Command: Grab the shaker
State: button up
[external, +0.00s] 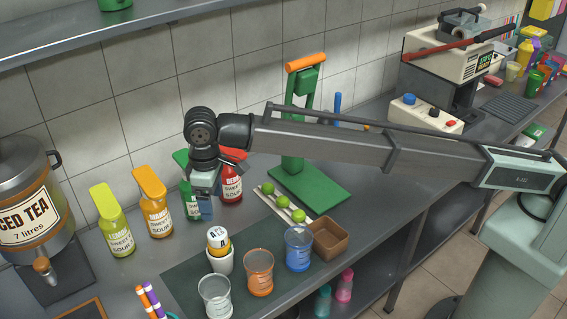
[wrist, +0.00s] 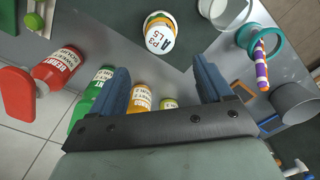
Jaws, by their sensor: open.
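A white and yellow lettered container (external: 218,240), which looks like the shaker, stands upright in or on a white cup (external: 220,262). In the wrist view the lettered container (wrist: 160,40) is at the top centre, beyond the fingertips. My gripper (external: 203,212) is open and empty, above and behind it, in front of the green bottle. In the wrist view my gripper's (wrist: 164,80) two blue fingers are spread wide with nothing between them but the view of bottles and counter behind. My gripper hides part of the green bottle.
Yellow, orange, green (external: 190,190) and red (external: 231,185) bottles line the wall. Clear (external: 215,298), orange (external: 259,273) and blue (external: 298,248) cups stand near the front. A green press (external: 300,165), limes (external: 283,214), brown box (external: 328,238) and iced tea dispenser (external: 30,205) are around.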

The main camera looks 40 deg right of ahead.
dwell(0.4)
jog(key=o, duration=0.4)
jog(key=w+d+r+m, duration=0.2)
jog(key=d+m, duration=0.2)
jog(key=d, duration=0.5)
jog(key=w+d+r+m+y, duration=0.1)
jog(key=w+d+r+m, duration=0.15)
jog(key=d, duration=0.65)
jog(key=w+d+r+m, duration=0.2)
jog(key=d+m, duration=0.2)
jog(key=d, duration=0.5)
jog(key=d+r+m+y, duration=0.25)
jog(key=d+m, duration=1.05)
jog(key=d, duration=1.3)
jog(key=m+y, duration=0.1)
jog(key=m, duration=0.5)
send_near(325, 122)
jog(key=shift+t, duration=0.4)
jog(key=f, duration=0.6)
jog(key=shift+w, duration=0.35)
jog(key=shift+w+x, duration=0.15)
jog(key=shift+x, duration=1.15)
jog(key=shift+w+x, duration=0.1)
jog(key=shift+x, duration=1.2)
